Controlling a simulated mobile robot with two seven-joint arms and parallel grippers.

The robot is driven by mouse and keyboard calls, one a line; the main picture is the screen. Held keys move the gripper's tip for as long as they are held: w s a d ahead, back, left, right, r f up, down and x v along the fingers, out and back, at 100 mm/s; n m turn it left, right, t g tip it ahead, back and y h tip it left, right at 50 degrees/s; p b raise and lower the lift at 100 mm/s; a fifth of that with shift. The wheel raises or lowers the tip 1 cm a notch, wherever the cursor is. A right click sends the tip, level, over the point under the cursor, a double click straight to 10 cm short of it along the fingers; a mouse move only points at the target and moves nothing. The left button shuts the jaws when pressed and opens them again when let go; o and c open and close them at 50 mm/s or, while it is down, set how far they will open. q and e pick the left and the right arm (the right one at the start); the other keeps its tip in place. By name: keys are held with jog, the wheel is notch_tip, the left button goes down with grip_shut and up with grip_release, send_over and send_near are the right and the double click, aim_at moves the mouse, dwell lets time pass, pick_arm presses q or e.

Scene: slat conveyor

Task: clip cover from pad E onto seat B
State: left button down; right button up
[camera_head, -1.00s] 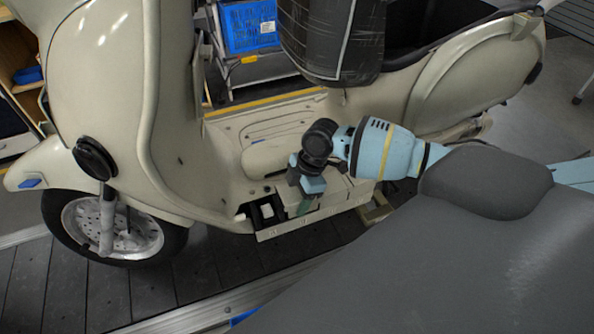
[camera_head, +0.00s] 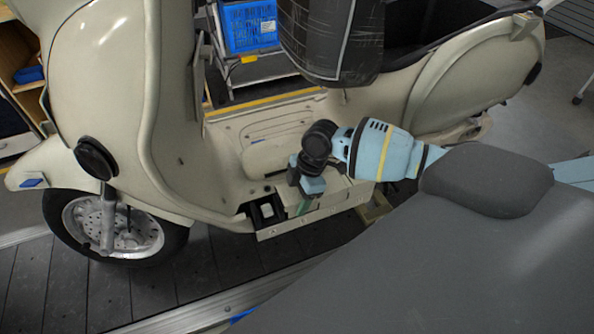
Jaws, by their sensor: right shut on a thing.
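My right gripper (camera_head: 305,198) points down over a light tray-like fixture (camera_head: 326,206) on the scooter's footboard edge. I cannot read any letters, so I cannot tell which spot is seat B or pad E. Whether the green piece touches the fixture is unclear. My left gripper is not in view.
The cream scooter's front shield (camera_head: 105,70) rises at the left and its footboard (camera_head: 225,135) lies behind the gripper. A dark bag-like object (camera_head: 335,40) hangs above. A blue crate (camera_head: 250,27) stands behind. The dark slats (camera_head: 60,295) in front are clear.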

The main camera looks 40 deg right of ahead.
dwell(0.3)
jog(key=o, duration=0.8)
jog(key=shift+o, duration=1.4)
jog(key=shift+s, duration=0.1)
jog(key=shift+r, duration=0.1)
jog(key=shift+w+d+r, duration=0.1)
jog(key=shift+w+r, duration=0.1)
jog(key=v, duration=0.6)
jog(key=shift+s, duration=0.1)
jog(key=shift+s+d+r+p, duration=0.2)
jog(key=shift+r+p, duration=0.1)
jog(key=shift+r, duration=0.25)
